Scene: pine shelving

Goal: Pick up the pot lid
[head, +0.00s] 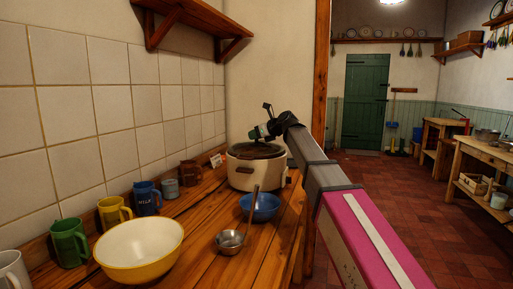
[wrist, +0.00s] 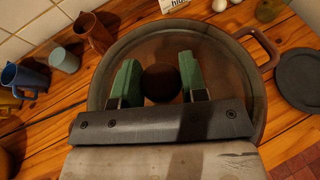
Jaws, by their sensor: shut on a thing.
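The pot lid (wrist: 225,82) is a dark glass-like disc with a round dark knob (wrist: 161,83). It sits on top of a cream pot (head: 243,174) at the far end of the wooden counter. My gripper (wrist: 161,80) is above the lid, with its two green fingers on either side of the knob. It is shut on the knob. In the head view my gripper (head: 258,131) reaches down at the pot's top. I cannot tell whether the lid is lifted at all from the pot's rim.
A blue bowl (head: 261,207), a ladle (head: 230,240) and a large yellow bowl (head: 139,249) stand nearer on the counter. Several mugs line the tiled wall, including a blue one (head: 147,198). A dark round disc (wrist: 299,77) lies right of the pot.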

